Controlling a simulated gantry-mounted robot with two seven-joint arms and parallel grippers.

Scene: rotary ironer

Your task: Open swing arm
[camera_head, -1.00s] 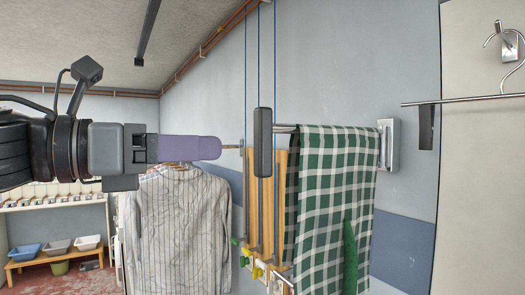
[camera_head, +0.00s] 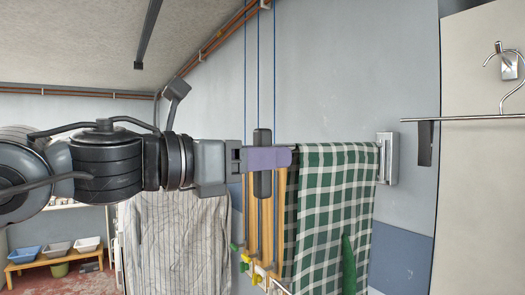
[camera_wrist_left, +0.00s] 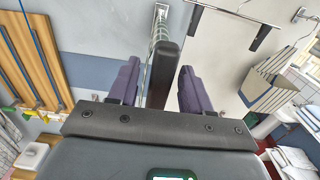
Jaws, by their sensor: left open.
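The swing arm is a metal rod held by a wall bracket (camera_head: 387,158). A dark grip (camera_head: 262,187) stands upright at its near end. A green and white checked cloth (camera_head: 335,210) hangs over the rod. My left gripper (camera_head: 285,157) reaches in from the left, and its purple finger crosses in front of the grip, hiding the grip's middle. In the left wrist view the two purple fingers stand apart on either side of the dark grip (camera_wrist_left: 165,60), with a gap visible on each side. My left gripper (camera_wrist_left: 159,72) is open. My right gripper is not in view.
Wooden slats (camera_head: 267,220) stand on the wall just behind the grip. A striped shirt (camera_head: 175,245) hangs below my left arm. A metal hanger rod (camera_head: 465,117) sticks out at the right. A low bench (camera_head: 60,254) with trays is far left.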

